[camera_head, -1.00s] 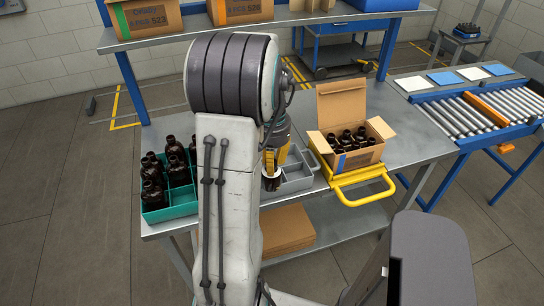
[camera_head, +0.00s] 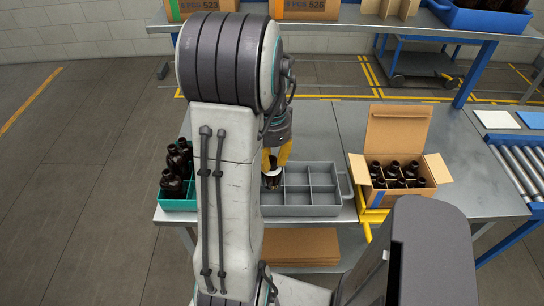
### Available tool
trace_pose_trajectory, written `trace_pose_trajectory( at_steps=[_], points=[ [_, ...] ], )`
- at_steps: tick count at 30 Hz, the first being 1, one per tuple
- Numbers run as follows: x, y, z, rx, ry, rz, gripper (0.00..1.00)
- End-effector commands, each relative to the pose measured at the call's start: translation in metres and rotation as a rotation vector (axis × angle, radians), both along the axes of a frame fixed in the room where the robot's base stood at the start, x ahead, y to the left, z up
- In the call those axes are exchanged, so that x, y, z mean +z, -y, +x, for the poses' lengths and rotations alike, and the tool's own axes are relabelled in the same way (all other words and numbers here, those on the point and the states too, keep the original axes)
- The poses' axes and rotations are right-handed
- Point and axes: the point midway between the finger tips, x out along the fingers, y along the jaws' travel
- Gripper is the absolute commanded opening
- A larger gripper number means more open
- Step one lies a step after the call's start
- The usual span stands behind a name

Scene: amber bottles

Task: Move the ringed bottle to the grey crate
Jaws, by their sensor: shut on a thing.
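My gripper (camera_head: 276,158) has yellow fingers and is shut on a dark amber bottle (camera_head: 271,173) with a pale band. The bottle looks upright. It shows at the left part of the grey crate (camera_head: 302,211), a divided tray on the metal table. I cannot tell whether the bottle is above a compartment or partly inside one. The crate's other visible compartments look empty. My arm hides the crate's left end. A teal crate (camera_head: 177,206) left of my arm holds several dark bottles (camera_head: 172,183), partly hidden by my arm.
An open cardboard box (camera_head: 399,140) with several dark bottles stands right of the grey crate, by a yellow handled frame (camera_head: 368,214). A shelf with boxes (camera_head: 310,8) runs behind. A roller conveyor (camera_head: 520,165) is at the right. Bare table lies behind the grey crate.

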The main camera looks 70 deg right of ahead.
Motion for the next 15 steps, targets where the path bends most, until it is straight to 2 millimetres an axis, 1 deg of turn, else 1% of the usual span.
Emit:
trace_pose_trajectory(
  at_steps=[9,15],
  points=[
    [0.0002,-0.0035,-0.0005,-0.177,-0.002,0.001,0.0],
    [-0.0004,-0.0037,-0.0005,-0.248,-0.004,0.002,0.0]
  ],
)
